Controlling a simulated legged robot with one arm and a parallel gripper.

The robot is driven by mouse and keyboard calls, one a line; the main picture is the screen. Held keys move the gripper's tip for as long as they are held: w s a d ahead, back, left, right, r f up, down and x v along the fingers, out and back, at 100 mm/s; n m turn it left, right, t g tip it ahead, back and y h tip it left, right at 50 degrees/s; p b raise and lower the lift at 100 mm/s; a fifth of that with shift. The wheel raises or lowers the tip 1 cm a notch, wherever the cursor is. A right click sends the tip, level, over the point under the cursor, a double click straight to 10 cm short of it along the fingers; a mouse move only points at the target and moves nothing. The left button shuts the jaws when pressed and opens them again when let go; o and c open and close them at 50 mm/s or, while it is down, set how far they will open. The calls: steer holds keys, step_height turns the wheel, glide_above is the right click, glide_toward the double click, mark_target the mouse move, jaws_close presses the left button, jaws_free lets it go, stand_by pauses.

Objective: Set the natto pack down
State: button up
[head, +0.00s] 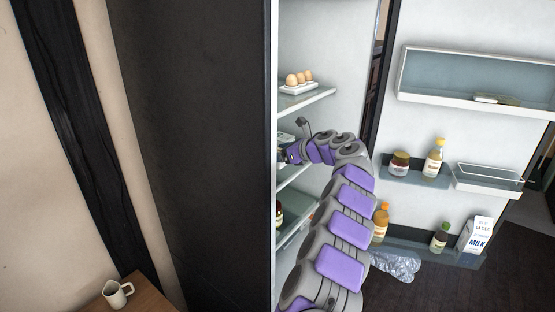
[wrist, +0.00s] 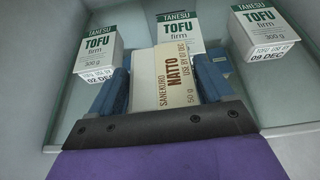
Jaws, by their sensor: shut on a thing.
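The natto pack (wrist: 176,76), cream with brown lettering, is between the two blue fingers of my gripper (wrist: 165,85) in the wrist view. The fingers press on its left and right sides. The label reads sideways. It is inside the fridge, just in front of the middle tofu pack (wrist: 181,30); I cannot tell whether it touches the shelf (wrist: 220,58). In the head view my gripper (head: 284,155) reaches into the fridge at middle shelf height, and its fingers and the natto pack are mostly hidden by the fridge's dark side.
Tofu packs stand to the left (wrist: 98,50) and right (wrist: 258,32) of the natto. Eggs (head: 298,79) sit on the shelf above. The open fridge door (head: 450,130) holds bottles, a jar and a milk carton (head: 478,235). The dark fridge side (head: 200,150) is close on the left.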

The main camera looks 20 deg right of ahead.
steer(key=d, duration=0.1)
steer(key=w+d, duration=0.2)
steer(key=d, duration=0.1)
steer(key=shift+d+f, duration=0.1)
steer(key=shift+f, duration=0.15)
steer(key=a+f, duration=0.3)
steer(key=shift+w+f+b, duration=0.15)
steer(key=shift+f+b, duration=0.05)
steer(key=shift+b, duration=0.2)
steer(key=shift+d, duration=0.95)
steer(key=o, duration=0.8)
steer(key=shift+d+f, duration=0.1)
steer(key=shift+d, duration=0.2)
steer(key=shift+o, duration=0.8)
steer(key=shift+a, duration=1.05)
steer(key=v, duration=0.4)
steer(key=d+v, duration=0.1)
steer(key=v, duration=0.1)
steer(key=shift+w+d+p, duration=0.1)
steer(key=shift+d+p, duration=0.2)
steer(key=shift+d, duration=0.05)
steer(key=v, duration=0.6)
steer(key=shift+a, duration=0.15)
steer(key=shift+a, duration=0.2)
